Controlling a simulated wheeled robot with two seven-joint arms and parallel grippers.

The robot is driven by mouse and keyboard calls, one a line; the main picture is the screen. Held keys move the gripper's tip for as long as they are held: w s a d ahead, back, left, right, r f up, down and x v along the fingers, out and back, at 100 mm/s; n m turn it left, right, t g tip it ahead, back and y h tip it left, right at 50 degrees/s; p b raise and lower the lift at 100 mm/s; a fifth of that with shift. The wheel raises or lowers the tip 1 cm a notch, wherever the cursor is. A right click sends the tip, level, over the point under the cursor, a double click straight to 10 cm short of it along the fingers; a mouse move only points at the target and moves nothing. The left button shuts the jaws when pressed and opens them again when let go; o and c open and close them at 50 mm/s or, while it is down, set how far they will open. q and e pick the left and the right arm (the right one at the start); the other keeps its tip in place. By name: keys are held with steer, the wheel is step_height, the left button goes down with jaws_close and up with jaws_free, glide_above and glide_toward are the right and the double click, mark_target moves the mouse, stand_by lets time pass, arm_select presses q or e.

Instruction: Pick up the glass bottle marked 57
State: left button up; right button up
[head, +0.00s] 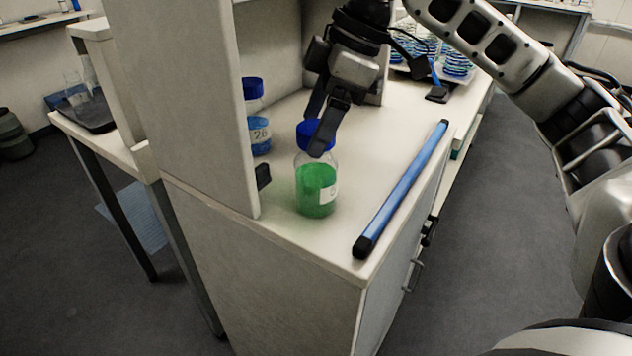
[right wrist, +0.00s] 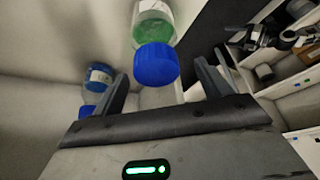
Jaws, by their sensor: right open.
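A glass bottle with green liquid and a blue cap (head: 316,188) stands upright on the white bench top, near its front edge. It has a white label whose number I cannot read. My right gripper (head: 318,128) is open at the bottle's cap, pointing down, with one finger in front of the cap. In the right wrist view the blue cap (right wrist: 156,66) shows just beyond and between the spread fingers; I cannot tell whether they touch it. A second blue-capped bottle (head: 260,136), with blue liquid and a label reading 26, stands behind and left, partly hidden by a panel. My left gripper is out of view.
A tall white panel (head: 190,100) rises close left of the green bottle. A long blue bar with black ends (head: 404,188) lies along the bench's right edge. Stacked dishes with blue contents (head: 456,64) stand at the back. Bench between bottle and bar is clear.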

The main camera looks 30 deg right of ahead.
mark_target(316, 170)
steer(key=x, duration=0.4)
steer(key=shift+d+f, duration=0.25)
jaws_close()
